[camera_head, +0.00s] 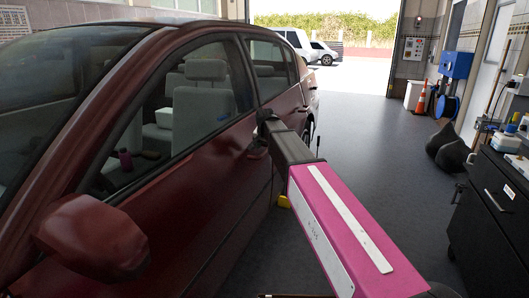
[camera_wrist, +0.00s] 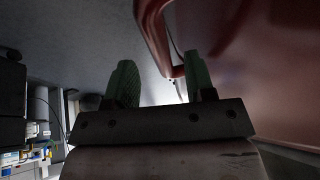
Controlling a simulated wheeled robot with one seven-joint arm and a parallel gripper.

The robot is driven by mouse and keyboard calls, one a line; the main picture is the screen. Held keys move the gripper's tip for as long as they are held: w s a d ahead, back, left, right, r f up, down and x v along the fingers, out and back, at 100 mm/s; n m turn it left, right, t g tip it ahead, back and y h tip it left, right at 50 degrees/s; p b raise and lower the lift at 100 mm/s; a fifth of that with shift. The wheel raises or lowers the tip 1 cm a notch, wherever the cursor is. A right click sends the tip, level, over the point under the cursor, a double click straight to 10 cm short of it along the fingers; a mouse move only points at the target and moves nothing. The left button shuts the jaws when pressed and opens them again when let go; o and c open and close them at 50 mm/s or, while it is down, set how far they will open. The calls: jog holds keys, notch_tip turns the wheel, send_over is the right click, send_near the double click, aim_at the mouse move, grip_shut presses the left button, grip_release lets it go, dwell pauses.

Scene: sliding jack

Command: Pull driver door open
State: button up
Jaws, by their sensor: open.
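The dark red driver door (camera_head: 185,200) fills the left of the head view, with its window and side mirror (camera_head: 92,237). It looks flush with the car body. My gripper (camera_head: 262,132) is at the rear part of the door, by the handle area, which my arm partly hides. In the wrist view my gripper (camera_wrist: 159,68) has its two green fingers apart. A curved red strip (camera_wrist: 154,38), apparently the door handle, reaches down between the fingers, its lower end close to the right finger. I cannot tell whether they touch.
A black cabinet (camera_head: 490,220) with items on top stands at the right. A black sack (camera_head: 449,147), an orange cone (camera_head: 420,103) and a blue box (camera_head: 456,65) are farther back. The grey floor (camera_head: 370,135) between car and cabinet is clear.

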aim_at(265, 151)
jog(key=shift+x, duration=1.55)
grip_shut()
